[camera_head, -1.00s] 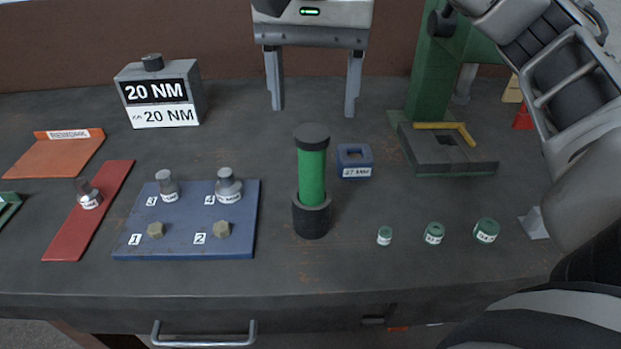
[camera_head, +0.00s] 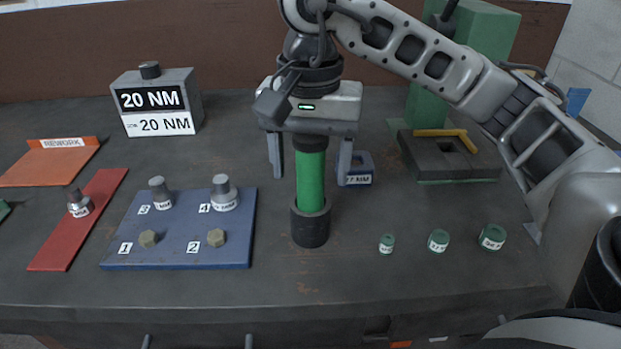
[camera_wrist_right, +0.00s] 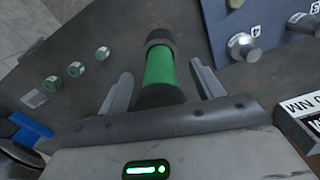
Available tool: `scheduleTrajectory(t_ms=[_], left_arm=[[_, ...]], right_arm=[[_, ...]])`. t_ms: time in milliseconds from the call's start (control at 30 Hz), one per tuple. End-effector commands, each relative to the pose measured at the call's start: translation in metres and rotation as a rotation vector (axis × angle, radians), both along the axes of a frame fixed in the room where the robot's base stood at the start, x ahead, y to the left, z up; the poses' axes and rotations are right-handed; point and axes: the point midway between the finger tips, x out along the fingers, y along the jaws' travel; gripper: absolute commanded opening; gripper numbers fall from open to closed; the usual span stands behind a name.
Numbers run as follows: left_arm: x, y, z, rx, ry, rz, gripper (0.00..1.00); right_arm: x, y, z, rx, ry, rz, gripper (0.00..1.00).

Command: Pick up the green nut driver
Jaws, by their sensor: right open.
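The green nut driver (camera_head: 311,182) stands upright in a dark round holder (camera_head: 310,228) near the middle of the bench. It has a green handle and a dark cap. My right gripper (camera_head: 310,181) is open, with one finger on each side of the upper handle and its body just over the cap. In the right wrist view, the green handle (camera_wrist_right: 160,68) lies between the two spread fingers (camera_wrist_right: 162,84), with a gap on both sides. My left gripper is not in view.
A blue board (camera_head: 180,252) with bolts and sockets lies left of the driver. Several small green sockets (camera_head: 438,241) stand to the right. A small blue block (camera_head: 358,173) sits close behind the right-hand finger. The front of the bench is clear.

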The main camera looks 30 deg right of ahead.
Motion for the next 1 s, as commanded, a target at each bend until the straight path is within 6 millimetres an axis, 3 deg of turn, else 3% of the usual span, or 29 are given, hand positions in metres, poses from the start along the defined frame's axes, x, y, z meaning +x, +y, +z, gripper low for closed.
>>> scheduleTrajectory(t_ms=[67,267,667,1000], left_arm=[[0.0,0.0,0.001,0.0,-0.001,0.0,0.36],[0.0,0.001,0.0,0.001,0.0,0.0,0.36],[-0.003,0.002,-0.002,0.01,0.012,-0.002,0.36],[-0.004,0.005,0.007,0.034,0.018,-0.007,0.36]], right_arm=[[0.0,0.0,0.0,0.0,0.0,0.0,0.61],[0.0,0.0,0.0,-0.001,0.001,0.0,0.05],[0.001,0.0,0.01,-0.001,-0.005,-0.001,0.04],[0.001,0.0,0.062,-0.001,-0.006,-0.003,0.04]])
